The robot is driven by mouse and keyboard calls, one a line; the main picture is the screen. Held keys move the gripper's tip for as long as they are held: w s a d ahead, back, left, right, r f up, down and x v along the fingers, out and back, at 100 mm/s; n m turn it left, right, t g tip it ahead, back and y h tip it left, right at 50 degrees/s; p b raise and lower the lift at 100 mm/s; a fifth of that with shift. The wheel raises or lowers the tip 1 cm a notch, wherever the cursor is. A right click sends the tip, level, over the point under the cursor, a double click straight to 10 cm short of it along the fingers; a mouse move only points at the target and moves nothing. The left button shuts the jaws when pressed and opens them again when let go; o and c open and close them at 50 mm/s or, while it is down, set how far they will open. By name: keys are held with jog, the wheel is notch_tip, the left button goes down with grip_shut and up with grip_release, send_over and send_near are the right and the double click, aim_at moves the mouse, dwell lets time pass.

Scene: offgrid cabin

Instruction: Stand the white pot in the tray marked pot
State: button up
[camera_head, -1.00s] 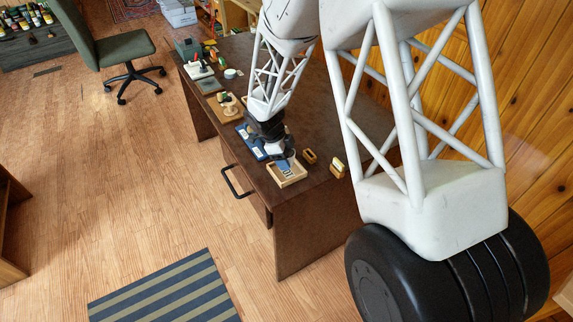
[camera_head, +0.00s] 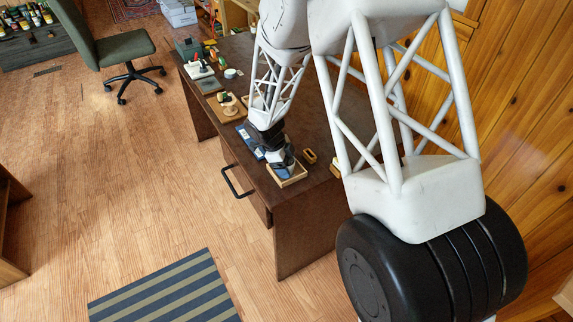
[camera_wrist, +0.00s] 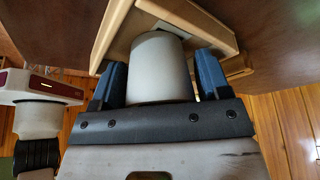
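The white pot (camera_wrist: 158,75) is between the two blue fingers of my gripper (camera_wrist: 160,72) in the wrist view, with a finger against each side. My gripper appears shut on it. The pot's far end is inside the rim of a light wooden tray (camera_wrist: 185,12); whether it touches the tray floor is hidden. In the head view my gripper (camera_head: 284,164) is low over the same tray (camera_head: 293,181) at the desk's near corner, and hides the pot. No marking on the tray is readable.
The brown desk (camera_head: 317,200) also bears a small wooden block-like item (camera_head: 310,156) right of the tray and a blue tray or mat (camera_head: 247,141) behind it. A wooden tray (camera_head: 226,108) and several small items stand farther back.

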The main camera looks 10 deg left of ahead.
dwell(0.3)
jog(key=v, duration=1.2)
jog(key=shift+r, duration=0.1)
dwell(0.6)
jog(key=s+d+r+n+y, duration=0.1)
jog(key=s+d+r+n, duration=0.3)
jog(key=d+r, duration=0.65)
jog(key=s+d+r+n+y, duration=0.1)
jog(key=s+d+r+n, duration=0.35)
jog(key=d+r, duration=0.6)
jog(key=s+d+r+n+t+y, duration=0.1)
jog(key=s+d+n, duration=0.3)
jog(key=s+d, duration=0.5)
jog(key=s+d+r+n+t+y, duration=0.1)
jog(key=s+d+n, duration=0.4)
jog(key=s+d, duration=0.5)
jog(key=s+r, duration=0.1)
jog(key=s, duration=0.4)
jog(key=shift+d+r+t, duration=0.25)
jog(key=shift+d+t, duration=0.05)
jog(key=shift+d, duration=0.05)
